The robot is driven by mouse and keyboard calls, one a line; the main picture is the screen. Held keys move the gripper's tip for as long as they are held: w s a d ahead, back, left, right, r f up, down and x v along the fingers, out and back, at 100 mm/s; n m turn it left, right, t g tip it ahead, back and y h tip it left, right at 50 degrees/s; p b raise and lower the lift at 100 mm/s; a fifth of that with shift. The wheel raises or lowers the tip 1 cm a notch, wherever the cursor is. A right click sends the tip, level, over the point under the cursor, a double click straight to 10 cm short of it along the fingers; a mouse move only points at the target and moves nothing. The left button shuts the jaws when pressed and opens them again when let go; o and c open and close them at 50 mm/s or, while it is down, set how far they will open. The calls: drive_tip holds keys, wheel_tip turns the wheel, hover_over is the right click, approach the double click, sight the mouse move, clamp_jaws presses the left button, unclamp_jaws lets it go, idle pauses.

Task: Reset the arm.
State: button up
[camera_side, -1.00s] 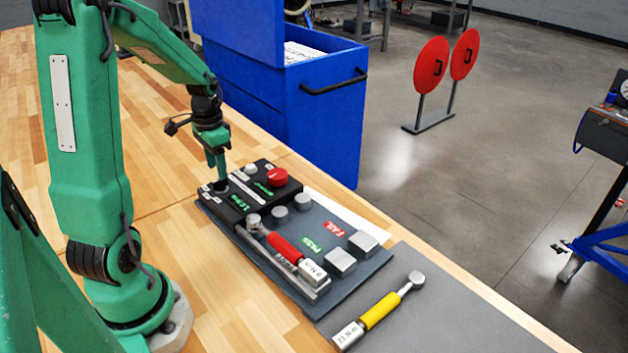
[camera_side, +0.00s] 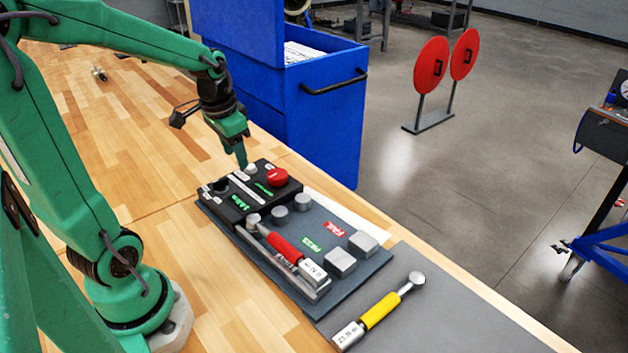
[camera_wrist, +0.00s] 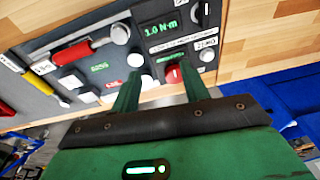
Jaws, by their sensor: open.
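My gripper (camera_side: 243,160) is pointed down above the far edge of the black tester box (camera_side: 222,203), close to a white knob (camera_side: 251,168). Whether it touches the knob cannot be told. In the wrist view my gripper (camera_wrist: 160,82) has its two fingers apart, with nothing held between them. The tester's red button (camera_side: 277,177) also shows in the wrist view (camera_wrist: 172,74), partly behind a finger. The tester's display (camera_wrist: 161,27) reads 1.0 N·m. A red-handled torque wrench (camera_side: 284,247) lies in a holder on the grey board, beside the tester.
A yellow-handled wrench (camera_side: 379,311) lies on the grey mat (camera_side: 440,318). Silver blocks (camera_side: 362,243) and short cylinders (camera_side: 302,201) stand on the board near PASS and FAIL labels. A blue cabinet (camera_side: 320,120) stands close behind the bench. The wooden bench top (camera_side: 225,290) is clear in front.

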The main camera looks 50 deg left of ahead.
drive_tip(key=s+d+r+t, duration=0.1)
drive_tip(key=s+d+r, duration=0.2)
drive_tip(key=d, duration=0.3)
drive_tip(key=s+d+r+t, duration=0.2)
drive_tip(key=s+d+r, duration=0.1)
drive_tip(key=d, duration=0.4)
drive_tip(key=shift+s+r+t+h, duration=0.15)
drive_tip(key=shift+s+t+h, duration=0.15)
drive_tip(key=shift+s+h, duration=0.15)
